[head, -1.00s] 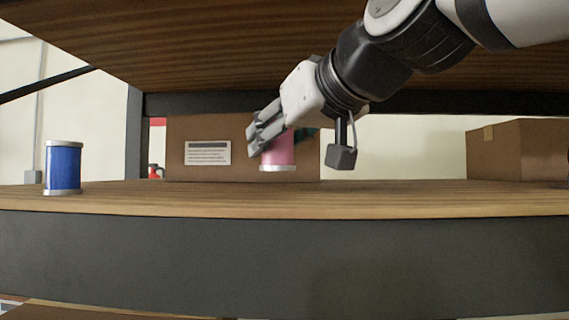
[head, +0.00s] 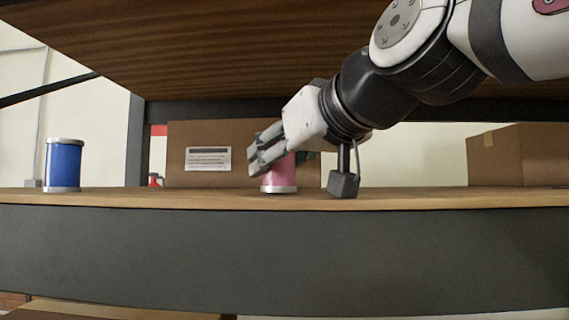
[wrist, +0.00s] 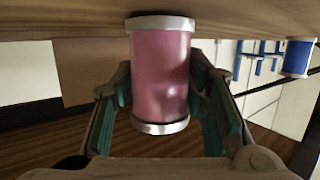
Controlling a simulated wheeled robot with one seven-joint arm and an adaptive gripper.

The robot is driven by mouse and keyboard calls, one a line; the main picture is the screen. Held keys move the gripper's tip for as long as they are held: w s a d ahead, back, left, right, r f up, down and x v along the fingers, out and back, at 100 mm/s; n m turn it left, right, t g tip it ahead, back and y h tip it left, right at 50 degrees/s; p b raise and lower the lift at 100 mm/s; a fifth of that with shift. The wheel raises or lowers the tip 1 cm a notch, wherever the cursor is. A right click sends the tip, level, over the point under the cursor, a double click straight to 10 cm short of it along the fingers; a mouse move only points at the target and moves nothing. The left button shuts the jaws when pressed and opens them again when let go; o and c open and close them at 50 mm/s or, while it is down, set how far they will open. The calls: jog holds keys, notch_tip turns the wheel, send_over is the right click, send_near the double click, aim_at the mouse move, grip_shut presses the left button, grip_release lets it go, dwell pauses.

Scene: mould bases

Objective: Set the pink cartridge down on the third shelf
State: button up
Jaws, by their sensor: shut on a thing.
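The pink cartridge (head: 279,176) is an upright cylinder with pale metal end rims. In the head view its lower rim is at the level of the wooden shelf (head: 400,198) and seems to touch it. My gripper (head: 266,158) is shut on the cartridge, reaching down from the upper right and covering its upper part. In the wrist view the cartridge (wrist: 160,75) stands between the two fingers, with teal pads at its sides. Its far rim meets the wooden surface there.
A blue cartridge (head: 63,165) stands on the shelf at the left. A labelled cardboard box (head: 195,177) is behind my gripper, and another box (head: 515,155) is at the right. A wooden shelf (head: 200,50) hangs overhead. The shelf between the blue and pink cartridges is clear.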

jog(key=o, duration=1.2)
notch_tip(320, 180, down, 2)
jog(key=shift+a+f, duration=0.1)
jog(key=shift+o, duration=0.2)
jog(key=shift+r+p, duration=0.5)
jog(key=v, duration=0.4)
jog(key=p+v, duration=0.1)
jog(key=v, duration=0.3)
jog(key=r+p+v, duration=0.1)
jog(key=v, duration=0.3)
jog(key=shift+r, duration=0.15)
